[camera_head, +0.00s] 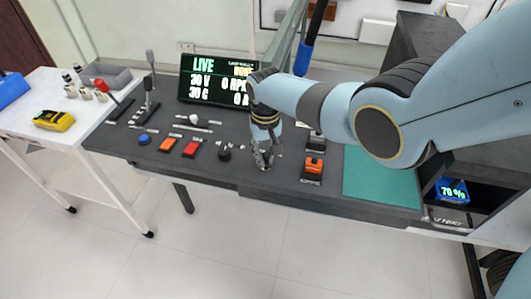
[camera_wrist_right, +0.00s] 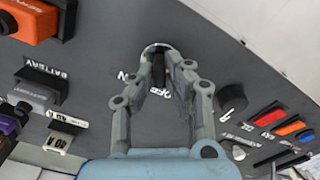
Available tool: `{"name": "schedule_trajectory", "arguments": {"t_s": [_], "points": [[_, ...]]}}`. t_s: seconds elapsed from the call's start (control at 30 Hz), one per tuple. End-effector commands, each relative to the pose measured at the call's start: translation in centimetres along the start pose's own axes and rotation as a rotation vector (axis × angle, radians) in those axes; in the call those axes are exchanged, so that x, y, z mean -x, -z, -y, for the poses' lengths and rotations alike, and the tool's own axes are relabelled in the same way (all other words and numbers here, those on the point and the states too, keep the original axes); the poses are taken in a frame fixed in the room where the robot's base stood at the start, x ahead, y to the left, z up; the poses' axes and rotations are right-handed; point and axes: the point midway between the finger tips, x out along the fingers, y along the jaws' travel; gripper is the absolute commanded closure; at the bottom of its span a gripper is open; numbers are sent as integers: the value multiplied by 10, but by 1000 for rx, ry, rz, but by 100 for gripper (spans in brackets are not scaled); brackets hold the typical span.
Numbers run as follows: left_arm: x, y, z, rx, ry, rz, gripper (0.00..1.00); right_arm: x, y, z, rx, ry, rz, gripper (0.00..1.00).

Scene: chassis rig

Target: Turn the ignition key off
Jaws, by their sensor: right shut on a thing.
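The ignition key (camera_wrist_right: 158,68) is a dark upright piece in a round, silver-rimmed switch in the right wrist view. White lettering on the dark panel beside it reads OFF on one side, with part of another label on the other. My right gripper (camera_head: 264,160) reaches down to the panel near its front edge in the head view. In the wrist view its fingertips (camera_wrist_right: 160,58) are closed on the key from both sides. In the head view the key is hidden by the gripper. My left gripper is not in view.
A black knob (camera_head: 225,154) and red and orange switches (camera_head: 192,148) lie left of the gripper. An orange switch (camera_head: 314,165) stands to its right, before a green mat (camera_head: 380,182). A display (camera_head: 218,80) reading LIVE stands behind.

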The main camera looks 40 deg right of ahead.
Motion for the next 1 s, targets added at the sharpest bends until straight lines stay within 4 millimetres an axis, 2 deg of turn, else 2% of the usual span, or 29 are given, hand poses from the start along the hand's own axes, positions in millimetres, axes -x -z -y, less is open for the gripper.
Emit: {"name": "schedule_trajectory", "arguments": {"t_s": [0.07, 0.1, 0.23, 0.27, 0.53, 0.67, 0.83, 1.0], "points": [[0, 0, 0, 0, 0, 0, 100, 0, 0, 0, 1, 0, -1, 100], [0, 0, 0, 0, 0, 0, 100, 0, 0, 0, 1, 0, -1, 83], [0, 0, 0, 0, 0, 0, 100, 0, 0, 0, 0, 0, -1, 66], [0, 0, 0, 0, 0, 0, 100, 0, 0, 0, 0, 0, -1, 64], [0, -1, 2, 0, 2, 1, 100, 1, 0, 0, 0, 0, -1, 64], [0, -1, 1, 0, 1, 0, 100, 9, 2, 0, -1, 1, -4, 64], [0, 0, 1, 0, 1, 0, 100, 35, 1, 0, -1, 1, -5, 64], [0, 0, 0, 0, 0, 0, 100, 74, 2, 0, 0, 1, -7, 64]]}}
